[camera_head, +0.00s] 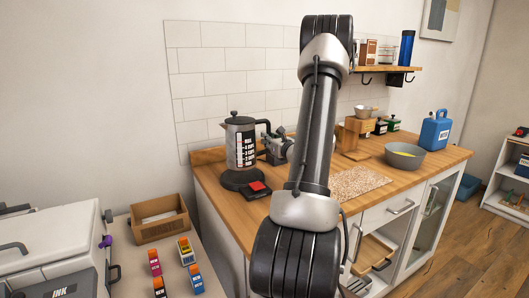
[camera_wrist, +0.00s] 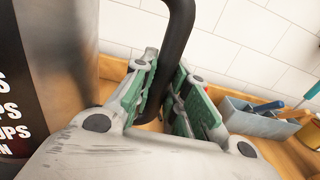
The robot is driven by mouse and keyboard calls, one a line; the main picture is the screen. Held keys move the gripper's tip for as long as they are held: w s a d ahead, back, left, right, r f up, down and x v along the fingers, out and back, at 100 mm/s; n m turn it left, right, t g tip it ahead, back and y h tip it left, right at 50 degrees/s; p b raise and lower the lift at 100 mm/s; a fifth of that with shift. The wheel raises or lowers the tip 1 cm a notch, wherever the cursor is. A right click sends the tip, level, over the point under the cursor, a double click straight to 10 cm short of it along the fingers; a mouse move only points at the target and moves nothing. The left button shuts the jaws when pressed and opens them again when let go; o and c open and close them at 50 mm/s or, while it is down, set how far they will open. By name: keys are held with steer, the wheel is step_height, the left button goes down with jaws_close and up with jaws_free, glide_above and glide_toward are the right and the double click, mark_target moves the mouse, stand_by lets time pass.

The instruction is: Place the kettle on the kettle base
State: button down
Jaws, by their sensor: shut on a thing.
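The kettle (camera_head: 241,146) is a grey cylinder with a black lid knob, a dark panel of white and red markings, and a black handle. It is upright, directly over the round dark kettle base (camera_head: 229,183) on the wooden counter. I cannot tell whether its bottom touches the base or is slightly above it. My gripper (camera_head: 275,145) is at the kettle's right side, shut on the handle. In the wrist view, the green-padded fingers of my gripper (camera_wrist: 165,103) close around the black handle (camera_wrist: 181,35), with the kettle body (camera_wrist: 62,45) at left.
A dark block with a red top (camera_head: 258,186) sits at the base's front right. A speckled board (camera_head: 357,182), grey bowl (camera_head: 405,156) and blue jug (camera_head: 434,131) are farther right. The tiled wall (camera_head: 215,85) is behind. A blue-grey tray (camera_wrist: 255,118) shows in the wrist view.

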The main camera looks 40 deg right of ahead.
steer(key=shift+f, duration=2.3)
steer(key=c, duration=1.4)
jaws_free()
